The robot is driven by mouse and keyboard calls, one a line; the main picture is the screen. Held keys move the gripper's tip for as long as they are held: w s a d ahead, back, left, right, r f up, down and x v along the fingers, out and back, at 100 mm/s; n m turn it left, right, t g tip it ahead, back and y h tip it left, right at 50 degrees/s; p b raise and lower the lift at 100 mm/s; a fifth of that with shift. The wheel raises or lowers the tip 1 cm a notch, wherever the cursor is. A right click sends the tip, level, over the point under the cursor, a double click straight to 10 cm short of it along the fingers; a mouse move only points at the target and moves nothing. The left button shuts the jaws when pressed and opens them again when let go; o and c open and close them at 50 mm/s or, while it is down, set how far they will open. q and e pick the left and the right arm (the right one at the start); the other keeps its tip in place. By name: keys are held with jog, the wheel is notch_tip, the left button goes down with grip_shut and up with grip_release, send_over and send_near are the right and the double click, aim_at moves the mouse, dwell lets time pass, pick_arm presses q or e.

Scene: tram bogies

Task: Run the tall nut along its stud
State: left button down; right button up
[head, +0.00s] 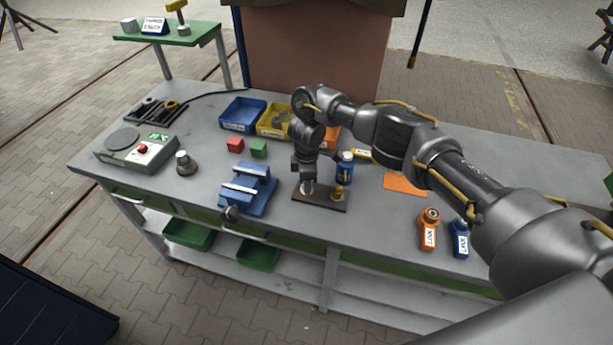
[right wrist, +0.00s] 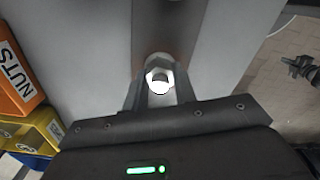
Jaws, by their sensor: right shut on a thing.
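My right gripper (head: 307,184) points down over the left part of a dark brown plate (head: 322,202) near the bench's front edge. It is shut on a pale metal nut (head: 308,188), which shows only partly in the head view. In the right wrist view the hexagonal nut (right wrist: 157,68) sits between the two fingers (right wrist: 159,92), with a bright round end showing at it. The stud's thread and how far the nut sits along it are hidden. A brass-coloured fitting (head: 338,194) stands on the plate's right part, apart from the gripper. My left gripper is out of view.
A blue bottle (head: 345,168) stands close behind the plate. An orange NUTS bin (right wrist: 18,72) and a yellow bin (head: 275,119) are behind. The bench's front edge is near.

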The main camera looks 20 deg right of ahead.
jog(key=m, duration=0.1)
jog(key=m+p, duration=0.1)
jog(key=r+m+p, duration=0.1)
jog(key=shift+w+m, duration=0.25)
jog(key=shift+m, duration=0.15)
jog(key=shift+f+m+p, duration=0.15)
jog(key=shift+m+p, duration=0.35)
jog(key=shift+p, duration=0.1)
jog(key=shift+m, duration=0.3)
jog(key=o, duration=1)
jog(key=shift+s+f, duration=0.1)
jog(key=shift+f, duration=0.1)
